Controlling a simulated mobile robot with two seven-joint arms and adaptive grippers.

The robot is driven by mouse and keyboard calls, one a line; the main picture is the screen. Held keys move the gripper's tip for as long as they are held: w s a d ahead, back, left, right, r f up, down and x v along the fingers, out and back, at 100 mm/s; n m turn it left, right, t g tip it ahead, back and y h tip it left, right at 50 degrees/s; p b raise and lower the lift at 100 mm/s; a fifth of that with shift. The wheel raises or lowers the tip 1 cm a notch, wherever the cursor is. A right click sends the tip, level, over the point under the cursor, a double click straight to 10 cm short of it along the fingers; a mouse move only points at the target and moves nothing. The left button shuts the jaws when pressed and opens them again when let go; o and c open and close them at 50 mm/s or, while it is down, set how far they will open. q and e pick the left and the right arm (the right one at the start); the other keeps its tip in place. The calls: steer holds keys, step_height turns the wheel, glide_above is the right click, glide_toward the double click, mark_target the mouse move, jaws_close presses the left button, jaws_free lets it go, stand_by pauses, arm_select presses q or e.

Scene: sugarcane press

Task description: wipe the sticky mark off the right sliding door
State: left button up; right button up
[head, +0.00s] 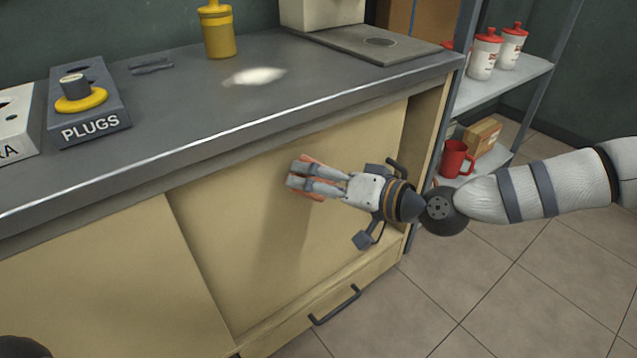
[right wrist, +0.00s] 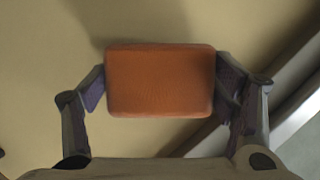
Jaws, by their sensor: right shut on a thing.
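The right sliding door (head: 230,240) is the pale yellow panel on the front of the cabinet. It also fills most of the right wrist view (right wrist: 50,40). My right gripper (head: 303,178) is shut on an orange sponge-like block (right wrist: 160,80), held in front of the door's upper middle. Only thin orange edges of the block show past the fingers in the head view. I cannot tell whether the block touches the door. I see no sticky mark; the gripper and block hide part of the door. My left gripper is not in view.
The left sliding door (head: 110,280) is beside it. Above is the grey countertop (head: 190,110) with a plugs holder (head: 88,100) and a yellow bottle (head: 217,32). Below is a drawer with a dark handle (head: 335,306). A shelf with a red mug (head: 456,158) stands right.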

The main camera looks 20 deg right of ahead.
steer(key=shift+w+a+b, duration=0.3)
steer(key=shift+w+b, duration=0.2)
steer(key=shift+w, duration=0.4)
steer(key=d+b, duration=0.2)
steer(key=w+d+b, duration=0.1)
steer(key=shift+f, duration=0.3)
steer(key=shift+w+d+r, duration=0.2)
steer(key=shift+d, duration=0.2)
steer(key=shift+w+b, duration=0.1)
steer(key=shift+b, duration=0.2)
steer(key=shift+o, duration=0.2)
steer(key=shift+a+r+p, duration=0.3)
steer(key=shift+p, duration=0.05)
steer(key=a+p, duration=0.1)
steer(key=s+a+p, duration=0.1)
steer(key=shift+s+a, duration=0.15)
steer(key=shift+a, duration=0.2)
steer(key=shift+c, duration=0.2)
steer(key=shift+s+a+f+p, duration=0.1)
steer(key=shift+s+a+p, duration=0.05)
steer(key=shift+a+p, duration=0.2)
steer(key=shift+d, duration=0.1)
